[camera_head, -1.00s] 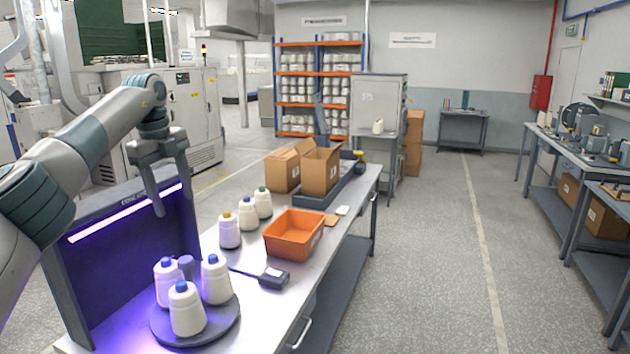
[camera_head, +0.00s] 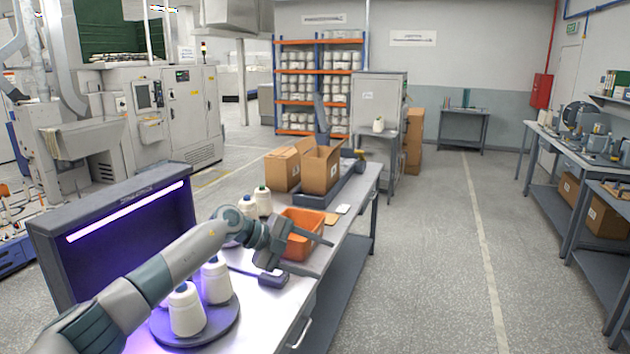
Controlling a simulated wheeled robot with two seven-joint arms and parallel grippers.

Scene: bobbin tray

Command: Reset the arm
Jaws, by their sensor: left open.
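My left gripper (camera_head: 318,258) is open and empty, over the table beside the orange bin (camera_head: 303,218), with its fingers pointing right. Its arm crosses from the lower left and hides part of the bin. White bobbins (camera_head: 186,312) and (camera_head: 216,283) stand upright on the dark round plate (camera_head: 205,338) at the table's near end; my arm covers the plate's back left. Two more bobbins stand behind my wrist, one (camera_head: 248,207) beside another (camera_head: 263,201). A further one is mostly hidden by the arm. My right gripper is not in view.
A dark panel with a lit purple strip (camera_head: 125,213) stands at the table's left. A small dark device (camera_head: 272,278) lies below the gripper. Open cardboard boxes (camera_head: 320,170) stand at the table's far end. The floor aisle to the right is clear.

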